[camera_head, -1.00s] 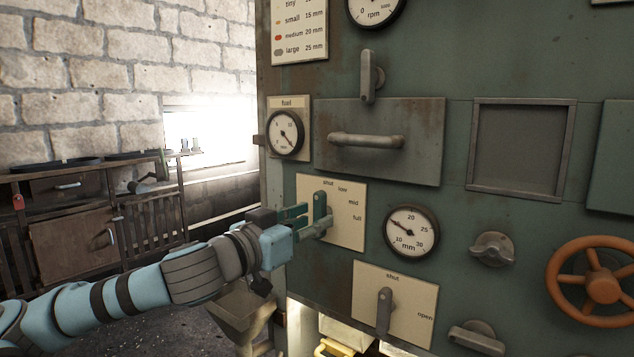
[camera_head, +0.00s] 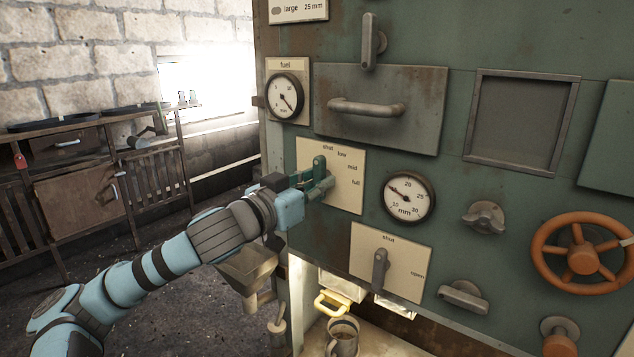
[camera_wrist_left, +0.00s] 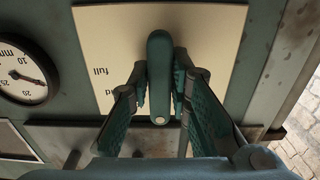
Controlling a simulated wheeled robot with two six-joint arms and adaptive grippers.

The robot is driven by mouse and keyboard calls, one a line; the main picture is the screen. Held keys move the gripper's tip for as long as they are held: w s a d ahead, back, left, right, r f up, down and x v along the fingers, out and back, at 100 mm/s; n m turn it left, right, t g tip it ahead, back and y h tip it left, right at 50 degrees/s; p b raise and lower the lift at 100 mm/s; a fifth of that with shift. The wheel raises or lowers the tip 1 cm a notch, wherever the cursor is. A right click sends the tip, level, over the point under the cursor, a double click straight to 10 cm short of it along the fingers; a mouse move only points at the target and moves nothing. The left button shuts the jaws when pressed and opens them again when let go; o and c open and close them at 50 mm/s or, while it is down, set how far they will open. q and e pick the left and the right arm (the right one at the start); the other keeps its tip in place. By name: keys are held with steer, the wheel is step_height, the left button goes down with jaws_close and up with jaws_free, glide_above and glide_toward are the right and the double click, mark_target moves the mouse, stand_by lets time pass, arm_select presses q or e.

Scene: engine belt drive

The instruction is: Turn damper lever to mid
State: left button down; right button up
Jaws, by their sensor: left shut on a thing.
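The damper lever (camera_head: 319,166) is a green-grey handle on a cream plate (camera_head: 348,197) marked shut, low, mid and full. It stands about upright, near the shut mark. My left gripper (camera_head: 313,186) is at the lever from the left, its fingers partly hiding the lever's lower part. In the left wrist view the lever (camera_wrist_left: 160,65) lies between the two fingers, and the gripper is shut on it. The plate (camera_wrist_left: 220,25) shows behind it, with "full" readable. My right gripper is not in view.
A dial in mm (camera_head: 408,198) sits right of the plate. A second lever (camera_head: 380,270) on a shut/open plate is below. A drawer handle (camera_head: 366,108) juts out above. An orange handwheel (camera_head: 583,258) is at the far right. A wooden cabinet (camera_head: 80,195) stands at left.

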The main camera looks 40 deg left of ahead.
arm_select(q)
steer(key=shift+m, duration=0.4)
steer(key=m+p, duration=0.2)
steer(key=m, duration=0.3)
steer(key=shift+a+r, duration=0.1)
steer(key=shift+r, duration=0.05)
steer(key=m+p, duration=0.2)
steer(key=m, duration=0.4)
steer(key=shift+a, duration=0.1)
stand_by(0.4)
steer(key=c, duration=1.5)
jaws_free()
